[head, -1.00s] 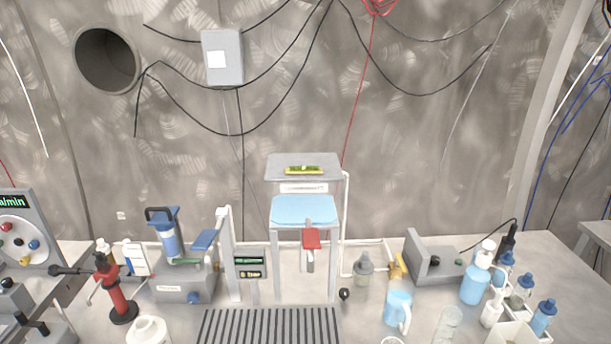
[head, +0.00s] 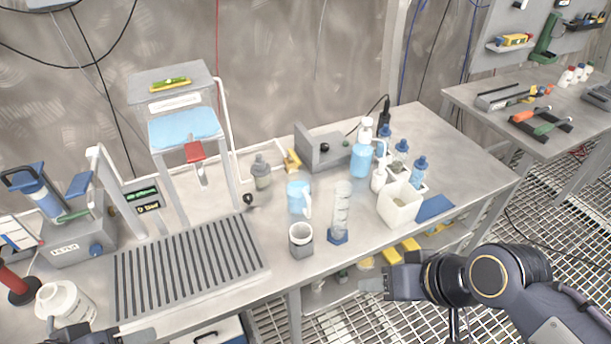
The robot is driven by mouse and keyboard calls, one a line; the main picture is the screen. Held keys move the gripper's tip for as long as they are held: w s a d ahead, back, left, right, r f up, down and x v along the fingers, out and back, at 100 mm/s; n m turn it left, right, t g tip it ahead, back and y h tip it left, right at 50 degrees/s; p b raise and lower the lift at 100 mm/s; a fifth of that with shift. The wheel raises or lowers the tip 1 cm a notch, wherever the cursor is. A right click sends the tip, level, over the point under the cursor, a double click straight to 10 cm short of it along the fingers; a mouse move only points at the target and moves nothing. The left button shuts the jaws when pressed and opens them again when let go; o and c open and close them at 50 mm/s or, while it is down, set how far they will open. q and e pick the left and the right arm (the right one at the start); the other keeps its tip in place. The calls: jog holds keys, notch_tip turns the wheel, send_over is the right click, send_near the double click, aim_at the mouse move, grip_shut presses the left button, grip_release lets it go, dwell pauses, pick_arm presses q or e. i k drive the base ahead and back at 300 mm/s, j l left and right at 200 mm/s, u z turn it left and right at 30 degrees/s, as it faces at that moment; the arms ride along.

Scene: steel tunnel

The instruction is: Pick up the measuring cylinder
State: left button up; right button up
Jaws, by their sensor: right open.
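The measuring cylinder (head: 342,210) is clear with a blue foot. It stands upright near the front edge of the bench, right of centre in the head view. My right gripper (head: 373,286) comes in from the lower right. It is open and empty, apart from the cylinder, and shows below and to the right of its foot, in front of the bench edge. My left gripper (head: 125,335) shows only in part at the bottom left edge; its jaws cannot be made out.
A small grey-white cup (head: 301,241) stands just left of the cylinder, and a blue mug (head: 298,197) behind it. A white square container (head: 399,206) is to the right, with several blue-capped bottles behind. A slotted drain grate (head: 190,267) lies left.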

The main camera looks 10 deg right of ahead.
aim_at(337, 234)
jog(key=i+l+u, duration=0.15)
jog(key=l+u, duration=0.15)
jog(key=l, duration=0.25)
jog(key=i+l+u, duration=0.1)
jog(key=l+u, duration=0.2)
jog(key=l, duration=0.25)
jog(key=l+u, duration=0.3)
jog(key=l, duration=0.25)
jog(key=i, duration=0.05)
